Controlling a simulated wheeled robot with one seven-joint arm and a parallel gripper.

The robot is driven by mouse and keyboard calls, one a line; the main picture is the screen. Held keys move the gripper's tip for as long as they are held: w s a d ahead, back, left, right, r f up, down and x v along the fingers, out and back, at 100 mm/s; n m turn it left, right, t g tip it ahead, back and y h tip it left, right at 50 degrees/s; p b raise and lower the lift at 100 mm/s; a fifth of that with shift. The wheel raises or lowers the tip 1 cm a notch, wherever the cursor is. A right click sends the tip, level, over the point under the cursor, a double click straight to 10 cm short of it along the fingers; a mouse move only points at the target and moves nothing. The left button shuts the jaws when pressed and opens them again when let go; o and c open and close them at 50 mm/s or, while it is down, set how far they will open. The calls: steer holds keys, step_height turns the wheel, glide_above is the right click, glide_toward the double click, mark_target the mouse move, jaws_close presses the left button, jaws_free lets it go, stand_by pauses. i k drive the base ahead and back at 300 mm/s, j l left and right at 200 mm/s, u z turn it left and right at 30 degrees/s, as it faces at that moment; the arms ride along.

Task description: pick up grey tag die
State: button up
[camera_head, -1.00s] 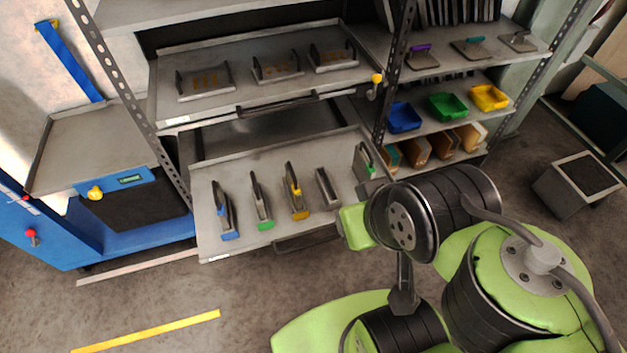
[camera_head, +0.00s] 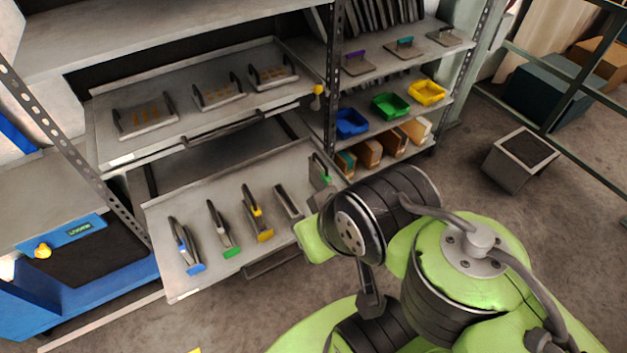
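A plain grey die (camera_head: 288,202) without a coloured tag lies on the pulled-out lower tray (camera_head: 215,255). It is right of the yellow-tagged die (camera_head: 256,215). The green-tagged die (camera_head: 223,230) and blue-tagged die (camera_head: 185,247) are farther left. Another die with a green tag (camera_head: 321,174) is at the tray's right end, partly hidden by my arm. A small grey-topped plate (camera_head: 444,37) lies on the upper right shelf, beside teal and purple ones. My green and black arm is in front of the tray's right side, but my gripper cannot be made out.
An upper pulled-out tray (camera_head: 105,135) holds several handled dies above the lower one. Blue (camera_head: 352,122), green (camera_head: 391,106) and yellow (camera_head: 427,92) bins stand on the right shelf. A grey box (camera_head: 520,158) stands on the floor at right. Floor between shelf and box is clear.

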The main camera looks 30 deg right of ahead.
mark_target(218, 223)
steer(key=i+j+u, duration=0.2)
steer(key=j, duration=0.25)
steer(key=i+j+u, duration=0.15)
steer(key=j, duration=0.25)
steer(key=i+j+u, duration=0.2)
steer(key=i+j, duration=0.15)
